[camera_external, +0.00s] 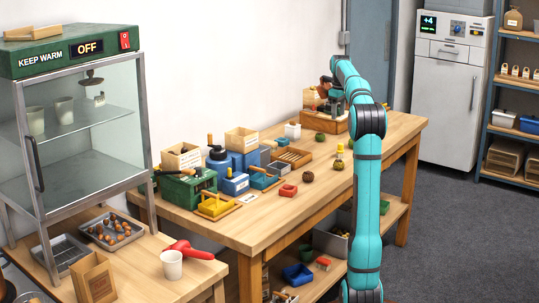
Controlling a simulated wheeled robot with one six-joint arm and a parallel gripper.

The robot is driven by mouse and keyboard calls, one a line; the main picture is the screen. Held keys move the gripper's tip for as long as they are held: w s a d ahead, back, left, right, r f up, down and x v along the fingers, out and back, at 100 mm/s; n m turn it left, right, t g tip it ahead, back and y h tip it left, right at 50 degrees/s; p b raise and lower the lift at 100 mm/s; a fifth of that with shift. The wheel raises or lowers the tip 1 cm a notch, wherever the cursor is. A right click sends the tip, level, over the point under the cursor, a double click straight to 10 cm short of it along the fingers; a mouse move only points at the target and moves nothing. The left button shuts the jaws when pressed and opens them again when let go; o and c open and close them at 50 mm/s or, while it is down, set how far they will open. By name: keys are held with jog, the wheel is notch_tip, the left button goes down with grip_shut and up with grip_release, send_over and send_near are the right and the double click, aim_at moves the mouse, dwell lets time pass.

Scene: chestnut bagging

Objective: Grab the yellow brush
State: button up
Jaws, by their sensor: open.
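A small upright yellow item (339,151) stands on the wooden workbench, right of its middle, by a dark round object (338,164). It may be the yellow brush, but it is too small to be sure. My gripper (328,92) is open at the end of my teal arm, over the far end of the bench, above a wooden box. It is well beyond the small yellow item and apart from it. Its fingertips are hard to make out.
Several boxes and tools crowd the bench's (385,150) left and back. A glass KEEP WARM cabinet (75,130) stands at left, and a white machine (448,110) stands behind.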

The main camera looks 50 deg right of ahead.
jog(key=s+d, duration=0.1)
jog(key=d, duration=0.1)
send_near(341, 144)
jog(key=shift+y, duration=0.3)
jog(key=f, duration=0.4)
jog(key=d+f, duration=0.1)
jog(key=f, duration=0.2)
jog(key=shift+w+f, duration=0.1)
jog(key=shift+w, duration=0.1)
jog(key=shift+w+a+f, duration=0.1)
jog(key=shift+f, duration=1.2)
jog(key=shift+w+a+f, duration=0.1)
jog(key=shift+f, duration=1.25)
jog(key=c, duration=1)
jog(key=shift+c, duration=0.2)
